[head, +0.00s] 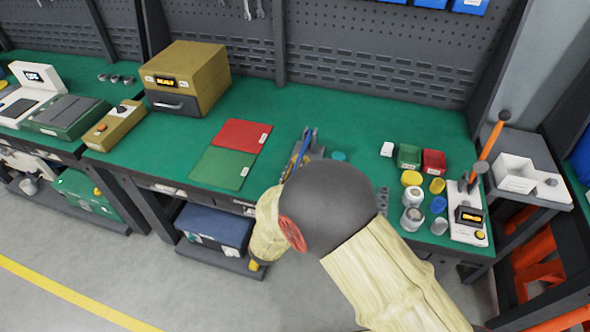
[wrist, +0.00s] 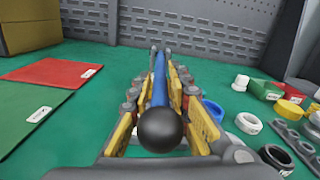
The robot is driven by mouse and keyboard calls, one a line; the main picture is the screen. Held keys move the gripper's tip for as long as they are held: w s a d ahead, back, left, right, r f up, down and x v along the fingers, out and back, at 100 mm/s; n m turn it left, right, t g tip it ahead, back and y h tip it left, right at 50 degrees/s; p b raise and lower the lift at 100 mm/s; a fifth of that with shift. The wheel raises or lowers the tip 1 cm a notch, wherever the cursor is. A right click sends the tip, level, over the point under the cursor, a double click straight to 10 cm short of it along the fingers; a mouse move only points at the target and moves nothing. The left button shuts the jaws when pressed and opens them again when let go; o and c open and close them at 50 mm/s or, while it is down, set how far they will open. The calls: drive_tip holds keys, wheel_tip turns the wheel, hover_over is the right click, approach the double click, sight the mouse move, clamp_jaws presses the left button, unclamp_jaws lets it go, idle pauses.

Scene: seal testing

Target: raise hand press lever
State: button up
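The hand press (head: 466,212) stands at the right end of the green bench in the head view. It has a white base, a small lit display and a dark grey column. Its orange lever (head: 491,140) slants up to the right and ends in a dark ball knob. My gripper (wrist: 161,62) is closed around a blue rod (wrist: 159,82) with a black ball end facing the wrist camera. In the head view my arm hides most of the gripper; the blue rod (head: 305,146) shows above the bench, left of the press and well apart from it.
White, yellow and blue round parts lie left of the press, near a green bin (head: 409,156) and a red bin (head: 434,162). Red and green mats (head: 243,135) lie left of my gripper. A yellow-brown box (head: 187,78) stands farther left. A perforated back panel (head: 380,60) rises behind.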

clamp_jaws()
idle(0.4)
